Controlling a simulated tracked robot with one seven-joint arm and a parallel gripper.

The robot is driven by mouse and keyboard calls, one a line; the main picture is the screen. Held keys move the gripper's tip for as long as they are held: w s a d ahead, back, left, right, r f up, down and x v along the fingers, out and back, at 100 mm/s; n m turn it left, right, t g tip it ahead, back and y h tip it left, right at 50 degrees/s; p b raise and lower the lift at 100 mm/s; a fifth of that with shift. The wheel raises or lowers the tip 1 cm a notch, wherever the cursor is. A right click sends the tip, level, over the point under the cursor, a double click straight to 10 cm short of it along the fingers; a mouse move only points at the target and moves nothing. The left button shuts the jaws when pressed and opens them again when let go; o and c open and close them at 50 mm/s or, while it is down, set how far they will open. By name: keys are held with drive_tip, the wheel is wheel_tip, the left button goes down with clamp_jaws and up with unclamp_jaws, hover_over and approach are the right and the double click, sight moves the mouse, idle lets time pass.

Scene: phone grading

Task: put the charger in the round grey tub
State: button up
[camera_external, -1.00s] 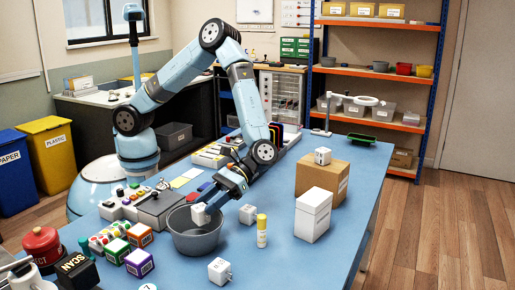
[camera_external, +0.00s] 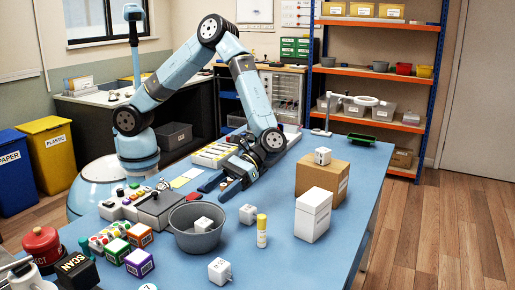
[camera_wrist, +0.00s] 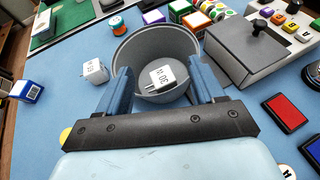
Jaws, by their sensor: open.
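The round grey tub (camera_external: 182,243) stands on the blue table in the external view. It also shows in the wrist view (camera_wrist: 130,50). A white charger (camera_external: 203,224) with printing and metal prongs lies inside the tub; the wrist view shows it on the tub floor (camera_wrist: 164,76). My gripper (camera_external: 217,186) is open and empty, above and behind the tub in the external view, apart from the charger. In the wrist view its two blue fingers (camera_wrist: 162,88) are spread, with the tub and charger seen between and beyond them.
Other white charger-like cubes stand right of the tub (camera_external: 247,214), in front (camera_external: 219,271) and on a cardboard box (camera_external: 323,156). A yellow-capped stick (camera_external: 262,232) and a white box (camera_external: 313,215) stand to the right. Coloured boxes (camera_external: 139,235) and a grey case (camera_external: 160,208) crowd the left.

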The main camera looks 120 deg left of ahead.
drive_tip(key=v, duration=0.8)
drive_tip(key=s+a+r+m+t+y, duration=0.25)
drive_tip(key=s+r+m+y, duration=0.2)
drive_tip(key=s+r, duration=0.45)
drive_tip(key=s+a+r+m+t+y, duration=0.2)
drive_tip(key=s+a+r+m+y, duration=0.4)
drive_tip(key=s, duration=0.5)
drive_tip(key=s+a+r+m+t+y, duration=0.1)
drive_tip(key=s+a+r+t, duration=0.2)
drive_tip(key=s, duration=0.6)
drive_tip(key=s+a+r+m+t+y, duration=0.1)
drive_tip(key=s+a+r+m+t, duration=0.1)
drive_tip(key=s, duration=0.6)
drive_tip(key=shift+s+a+r+t, duration=0.35)
drive_tip(key=shift+a+r+t, duration=0.15)
drive_tip(key=shift+a, duration=0.6)
